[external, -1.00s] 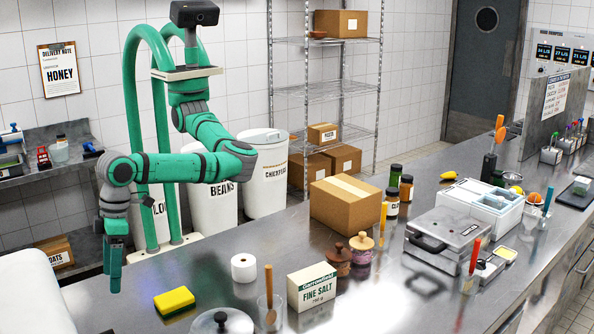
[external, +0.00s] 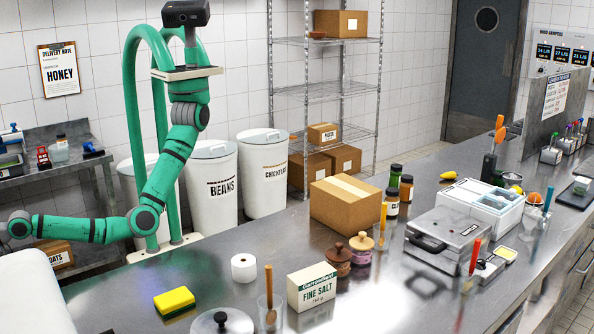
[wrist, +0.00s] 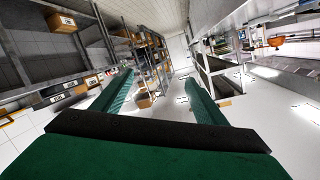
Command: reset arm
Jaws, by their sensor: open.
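My green arm hangs from its mount and reaches out to the left in the external view, ending at the picture's left edge. Its end there is cut off, so my gripper is out of that view. In the wrist view my gripper (wrist: 158,92) shows two green fingers set wide apart with nothing between them. Beyond the fingers are pale floor and shelving, and nothing touches them.
White bins labelled beans (external: 212,180) and chickpeas (external: 263,175) stand behind. A side shelf (external: 60,172) is at left.

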